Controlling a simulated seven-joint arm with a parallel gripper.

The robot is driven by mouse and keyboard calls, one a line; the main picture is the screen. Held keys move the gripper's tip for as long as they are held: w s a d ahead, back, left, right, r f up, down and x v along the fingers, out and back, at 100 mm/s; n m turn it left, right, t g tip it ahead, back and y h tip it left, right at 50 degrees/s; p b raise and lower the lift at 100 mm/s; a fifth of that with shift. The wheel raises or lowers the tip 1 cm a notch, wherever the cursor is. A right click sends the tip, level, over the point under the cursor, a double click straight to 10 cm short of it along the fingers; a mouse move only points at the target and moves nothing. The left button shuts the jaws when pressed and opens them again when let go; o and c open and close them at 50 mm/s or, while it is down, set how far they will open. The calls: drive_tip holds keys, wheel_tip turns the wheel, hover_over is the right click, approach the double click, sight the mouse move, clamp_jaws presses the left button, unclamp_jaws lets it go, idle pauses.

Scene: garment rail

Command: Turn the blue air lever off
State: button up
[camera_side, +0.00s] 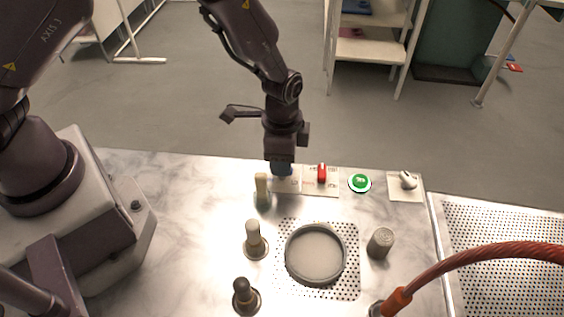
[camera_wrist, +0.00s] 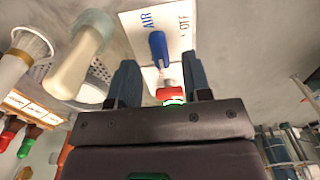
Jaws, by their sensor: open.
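The blue air lever (camera_wrist: 158,46) sits on a white plate (camera_wrist: 178,22) marked AIR and OFF, upper middle in the wrist view. Its handle lies along the plate, and the OFF mark is to its right. My gripper (camera_wrist: 160,78) is open, with one dark finger on each side of the lever's line and nothing held. In the side view my gripper (camera_side: 284,168) points down over the lever's plate (camera_side: 288,185) at the back edge of the counter and mostly hides the lever. I cannot tell whether a finger touches it.
A red lever (camera_side: 321,172) stands close on the right, then a green button (camera_side: 359,182) and a white knob (camera_side: 408,180). A pale-topped handle (camera_side: 262,188) stands close on the left. A round dish (camera_side: 316,252) and an orange hose (camera_side: 470,255) are nearer the front.

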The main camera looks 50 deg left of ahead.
drive_tip(key=shift+f, duration=1.25)
clamp_jaws()
